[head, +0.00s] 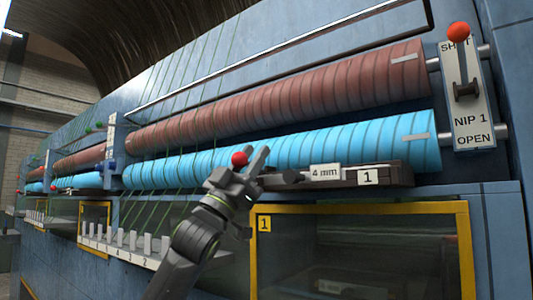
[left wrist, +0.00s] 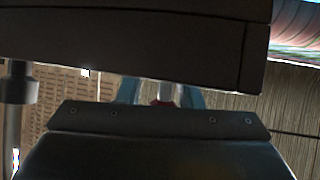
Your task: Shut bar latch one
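A dark bar (head: 393,175) runs under the blue roller, with a white "1" label and a "4 mm" label. I cannot tell whether the fingers touch the ball. My right gripper is not in view.
A red-brown roller (head: 290,100) lies above the blue roller (head: 300,148). A "NIP 1" plate (head: 470,95) at right carries a lever with a red ball (head: 459,30) near its top. A yellow-framed window (head: 360,250) lies below the bar. A numbered peg rail (head: 125,250) is at lower left.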

